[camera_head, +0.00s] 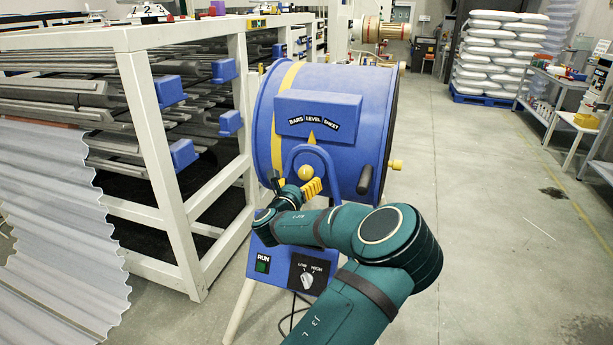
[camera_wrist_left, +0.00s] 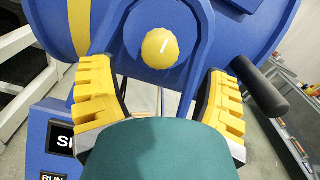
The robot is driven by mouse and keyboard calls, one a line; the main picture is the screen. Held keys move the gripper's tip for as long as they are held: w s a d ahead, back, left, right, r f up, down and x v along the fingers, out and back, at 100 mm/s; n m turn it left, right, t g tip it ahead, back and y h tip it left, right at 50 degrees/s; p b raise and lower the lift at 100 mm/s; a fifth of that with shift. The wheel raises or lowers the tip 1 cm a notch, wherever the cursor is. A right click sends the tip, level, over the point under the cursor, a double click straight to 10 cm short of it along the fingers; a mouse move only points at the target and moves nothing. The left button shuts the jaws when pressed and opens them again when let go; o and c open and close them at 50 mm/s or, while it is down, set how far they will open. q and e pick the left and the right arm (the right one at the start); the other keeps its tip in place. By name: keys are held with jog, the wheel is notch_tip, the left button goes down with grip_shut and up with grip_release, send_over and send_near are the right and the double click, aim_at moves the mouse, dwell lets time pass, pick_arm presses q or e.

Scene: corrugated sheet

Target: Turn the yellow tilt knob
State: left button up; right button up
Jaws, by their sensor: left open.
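The yellow tilt knob (camera_head: 306,172) sits on the blue round bracket at the front of the blue drum (camera_head: 345,90). In the left wrist view the knob (camera_wrist_left: 160,48) shows a short white mark, leaning slightly right of upright. My left gripper (camera_head: 293,187) is at the knob, its fingers open. In the wrist view the yellow ridged fingers of the left gripper (camera_wrist_left: 157,68) stand wide on either side, with gaps to the knob, which appears just beyond the tips. A label panel (camera_head: 318,115) above reads BARS, LEVEL, SHEET; a yellow pointer stands under LEVEL. My right gripper is not in view.
A black handle (camera_head: 365,180) sticks out to the right of the knob, near one finger. A control box (camera_head: 290,265) with RUN and LOW/HIGH switches sits below. A white rack (camera_head: 185,170) with bars stands left, corrugated sheet (camera_head: 50,240) beside it.

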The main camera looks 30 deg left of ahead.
aim_at(305, 176)
pick_arm(q)
jog(key=shift+x, duration=2.8)
jog(key=c, duration=1.2)
